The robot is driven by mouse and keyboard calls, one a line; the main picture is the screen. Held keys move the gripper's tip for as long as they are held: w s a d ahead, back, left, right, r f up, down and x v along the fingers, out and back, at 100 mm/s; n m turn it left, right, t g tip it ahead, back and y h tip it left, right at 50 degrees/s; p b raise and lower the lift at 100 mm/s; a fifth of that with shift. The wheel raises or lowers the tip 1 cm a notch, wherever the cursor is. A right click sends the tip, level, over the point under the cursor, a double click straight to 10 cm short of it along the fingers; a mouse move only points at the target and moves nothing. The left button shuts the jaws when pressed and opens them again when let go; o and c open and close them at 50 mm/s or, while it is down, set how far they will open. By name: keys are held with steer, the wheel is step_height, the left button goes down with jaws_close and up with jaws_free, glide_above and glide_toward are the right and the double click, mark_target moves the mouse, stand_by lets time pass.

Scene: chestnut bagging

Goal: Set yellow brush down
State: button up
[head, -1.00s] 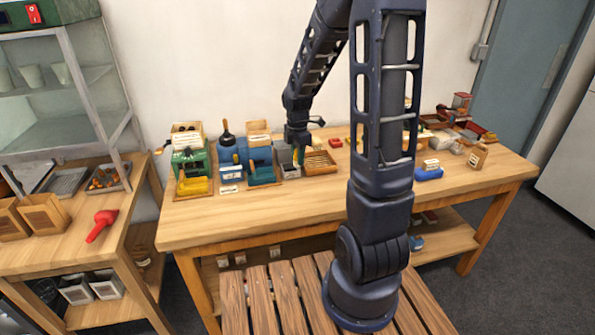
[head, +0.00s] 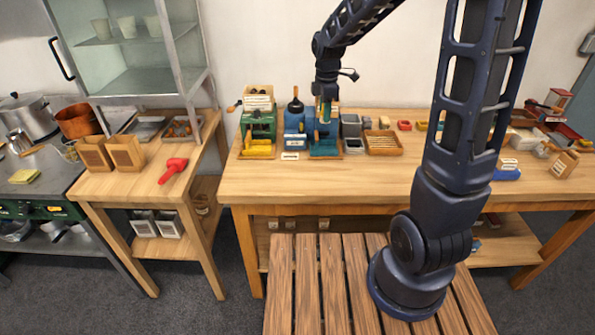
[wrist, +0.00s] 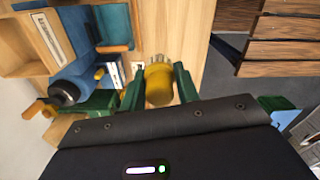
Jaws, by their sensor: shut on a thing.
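The yellow brush (wrist: 158,88) shows in the wrist view as a rounded yellow body with pale bristles at its far end. My gripper (wrist: 157,76) is shut on it, with one green finger on each side. In the head view my gripper (head: 325,108) is over the teal machine (head: 324,146) at the back of the wooden workbench (head: 330,186). The brush is hard to make out in the head view.
The blue machine (head: 295,121) and green machine (head: 258,125) stand to the left. Grey bins (head: 351,126) and a slatted wooden tray (head: 383,143) stand to the right. The bench's front strip is clear. A red scoop (head: 172,170) lies on the left table.

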steer(key=s+a, duration=0.2)
steer(key=a, duration=0.8)
steer(key=f, duration=2)
steer(key=shift+s, duration=0.2)
steer(key=o, duration=1)
steer(key=shift+f, duration=0.1)
steer(key=shift+c, duration=0.2)
